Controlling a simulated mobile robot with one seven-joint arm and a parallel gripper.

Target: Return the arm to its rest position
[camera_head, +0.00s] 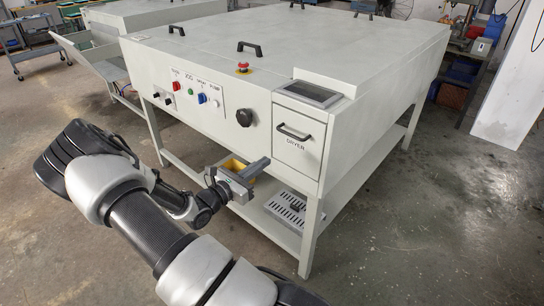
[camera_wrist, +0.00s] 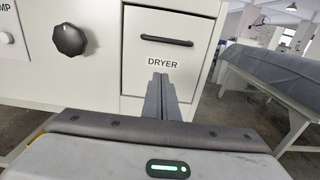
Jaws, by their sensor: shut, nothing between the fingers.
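My arm reaches from the lower left in the head view, and my gripper (camera_head: 262,163) is in front of the plate processor (camera_head: 205,60), below its control panel. The gripper also shows in the wrist view (camera_wrist: 160,80), its fingers together and empty, pointing toward the dryer drawer (camera_wrist: 165,65). The dryer drawer (camera_head: 298,143) looks closed, with a black handle on its front.
A black knob (camera_head: 244,117), a red emergency button (camera_head: 243,67) and small switches sit on the processor's front. A metal slotted box (camera_head: 288,209) and a yellow item (camera_head: 234,164) are on the lower shelf area. Open concrete floor (camera_head: 400,240) lies to the right.

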